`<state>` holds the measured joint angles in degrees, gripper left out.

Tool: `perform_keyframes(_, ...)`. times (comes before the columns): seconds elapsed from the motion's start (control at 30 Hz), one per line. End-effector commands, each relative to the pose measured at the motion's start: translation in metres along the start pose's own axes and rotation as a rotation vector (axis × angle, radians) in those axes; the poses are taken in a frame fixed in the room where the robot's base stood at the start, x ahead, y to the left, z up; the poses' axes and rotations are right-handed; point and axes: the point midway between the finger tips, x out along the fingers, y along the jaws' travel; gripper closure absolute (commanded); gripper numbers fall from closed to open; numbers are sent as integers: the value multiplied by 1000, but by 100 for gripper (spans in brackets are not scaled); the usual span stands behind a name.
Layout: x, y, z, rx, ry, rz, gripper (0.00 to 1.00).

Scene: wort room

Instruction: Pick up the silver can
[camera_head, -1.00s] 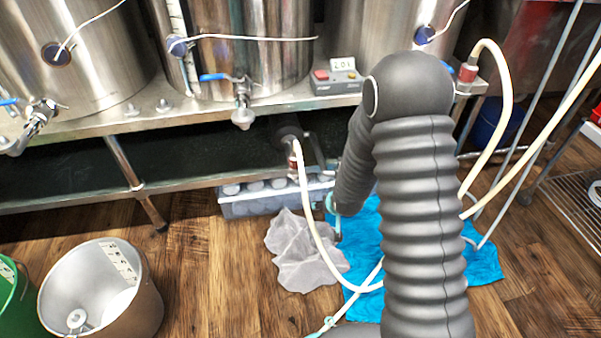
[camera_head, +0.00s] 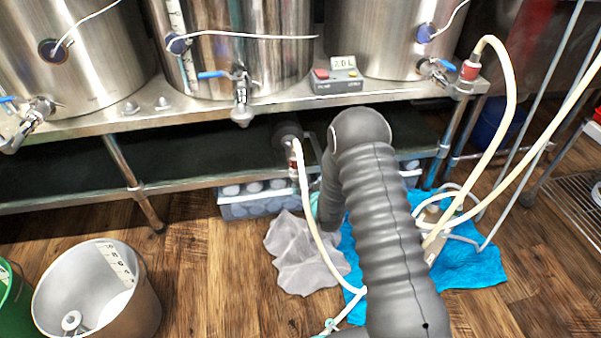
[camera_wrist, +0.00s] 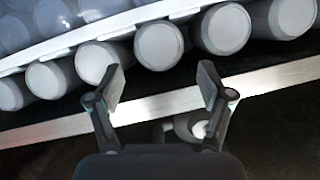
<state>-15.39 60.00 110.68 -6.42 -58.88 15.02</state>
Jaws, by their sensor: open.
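In the wrist view a row of several silver-grey cans (camera_wrist: 159,46) lies on its side along a white-edged crate, round ends facing me. I cannot tell which one is the silver can of the task. My gripper (camera_wrist: 160,80) is open and empty, its two fingers spread below the can ends, apart from them as far as I can tell. In the head view the crate of cans (camera_head: 262,208) sits on the floor under the steel bench, and my arm reaches down in front of it. The gripper is hidden behind the arm there.
The steel bench (camera_head: 190,118) with kettles stands over the crate. A pale hose (camera_head: 306,205) hangs down beside my arm. A grey cloth (camera_head: 300,262) and a blue cloth (camera_head: 470,268) lie on the floor. A steel bucket (camera_head: 140,308) stands left; wooden floor between is clear.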

Motion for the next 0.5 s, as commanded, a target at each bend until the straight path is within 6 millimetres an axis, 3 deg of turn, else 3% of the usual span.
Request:
perform_keyframes(0.1,15,0,0,0,1,0,20)
perform_keyframes(0.37,32,0,0,-1,0,0,20)
perform_keyframes(0.5,52,2,0,-1,0,0,20)
